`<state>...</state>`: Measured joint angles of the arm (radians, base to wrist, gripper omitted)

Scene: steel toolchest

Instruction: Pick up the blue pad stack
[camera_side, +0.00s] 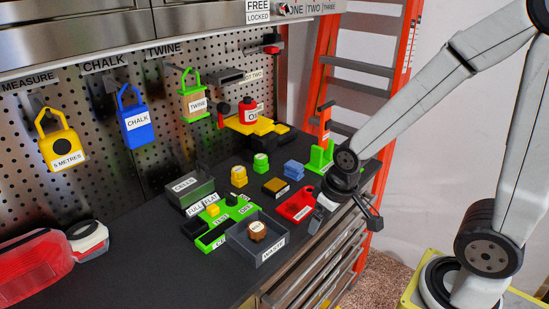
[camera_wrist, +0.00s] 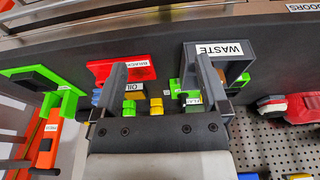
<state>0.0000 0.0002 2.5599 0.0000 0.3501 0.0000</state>
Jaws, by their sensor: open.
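The blue pad stack (camera_side: 293,169) sits on the dark worktop in the side view, behind the red tray and left of the green stand. In the wrist view a small part of the blue stack (camera_wrist: 96,98) shows just left of the left finger, partly hidden by my gripper. My gripper (camera_side: 350,207) is open and empty, in front and to the right of the stack, near the worktop's front edge. In the wrist view the open fingers (camera_wrist: 161,68) point over the worktop, and the stack lies outside the gap between them.
A grey tray labelled WASTE (camera_side: 270,258), a green tray (camera_side: 215,236) and yellow and green blocks lie further left. An orange ladder (camera_side: 326,60) stands behind.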

